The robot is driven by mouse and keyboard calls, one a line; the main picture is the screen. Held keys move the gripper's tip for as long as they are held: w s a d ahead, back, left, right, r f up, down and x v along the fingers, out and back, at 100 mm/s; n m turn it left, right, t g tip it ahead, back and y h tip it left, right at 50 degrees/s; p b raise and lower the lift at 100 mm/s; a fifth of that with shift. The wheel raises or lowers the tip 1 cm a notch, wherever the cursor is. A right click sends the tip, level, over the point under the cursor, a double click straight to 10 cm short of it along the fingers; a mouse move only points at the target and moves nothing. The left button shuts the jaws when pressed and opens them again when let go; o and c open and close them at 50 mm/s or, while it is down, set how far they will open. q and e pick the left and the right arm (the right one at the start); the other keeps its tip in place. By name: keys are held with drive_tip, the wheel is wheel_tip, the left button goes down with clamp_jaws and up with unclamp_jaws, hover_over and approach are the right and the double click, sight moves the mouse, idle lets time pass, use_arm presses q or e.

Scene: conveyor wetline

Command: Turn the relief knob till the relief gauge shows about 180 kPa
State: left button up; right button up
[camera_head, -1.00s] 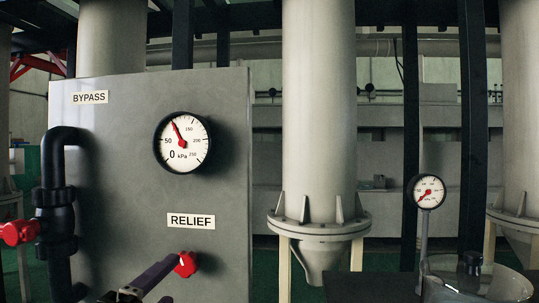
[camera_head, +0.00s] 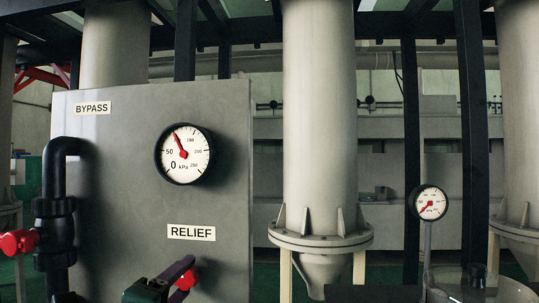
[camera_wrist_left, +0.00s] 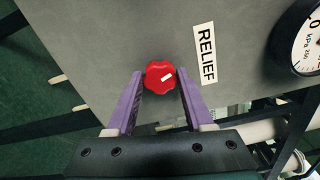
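The red relief knob (camera_head: 188,279) sits on the grey panel below the RELIEF label (camera_head: 191,232); a finger partly hides it in the head view. The relief gauge (camera_head: 184,154) is above it, its red needle pointing up and left at about 100 kPa. My left gripper (camera_head: 178,272) reaches the knob from below. In the left wrist view the purple fingers of my left gripper (camera_wrist_left: 160,73) stand apart, one on each side of the lobed red knob (camera_wrist_left: 160,77); whether they touch it is unclear. My right gripper is not in view.
A black bypass pipe with a red handle (camera_head: 18,242) stands at the panel's left. A second small gauge (camera_head: 429,203) on a post and a clear round vessel (camera_head: 485,285) are at the right. Thick grey columns (camera_head: 320,120) stand behind.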

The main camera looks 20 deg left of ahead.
use_arm(q)
drive_tip(key=c, duration=0.6)
drive_tip(key=n, duration=0.3)
drive_tip(key=shift+n, duration=0.3)
drive_tip(key=shift+n, duration=0.8)
